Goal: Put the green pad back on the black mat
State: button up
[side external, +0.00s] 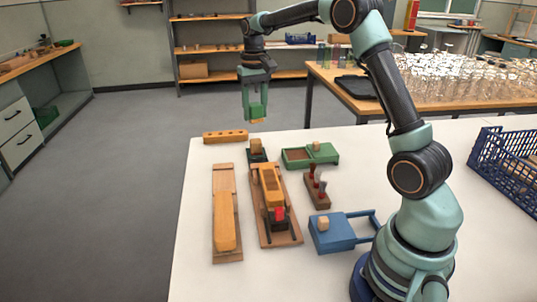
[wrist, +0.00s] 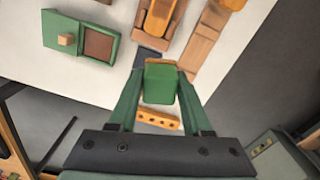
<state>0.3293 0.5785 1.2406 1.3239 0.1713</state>
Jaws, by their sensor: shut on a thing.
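My gripper (side external: 256,117) is shut on the green pad (wrist: 160,84), and holds it in the air above the back of the white table. In the wrist view the pad sits between the two green fingers (wrist: 160,95). The black mat (side external: 257,157) lies on the table below and nearer the camera in the side view, behind the long wooden holder. A tan block (side external: 256,146) shows at the mat. In the wrist view, part of the dark mat (wrist: 146,58) shows beyond the pad, which hides the rest.
A wooden bar with holes (side external: 225,136) lies left of the mat. A green box (side external: 297,157) is to the right. Two long wooden holders (side external: 227,215) (side external: 275,205), a small rack (side external: 317,188) and a blue box (side external: 333,232) lie nearer. A blue crate (side external: 503,160) stands far right.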

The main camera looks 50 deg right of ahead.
jog(key=w+d+m, duration=0.3)
jog(key=w+d, duration=0.1)
jog(key=d, duration=0.2)
jog(key=f, duration=1.9)
jog(key=shift+s+a, duration=0.2)
jog(key=shift+s, duration=0.05)
jog(key=o, duration=1.2)
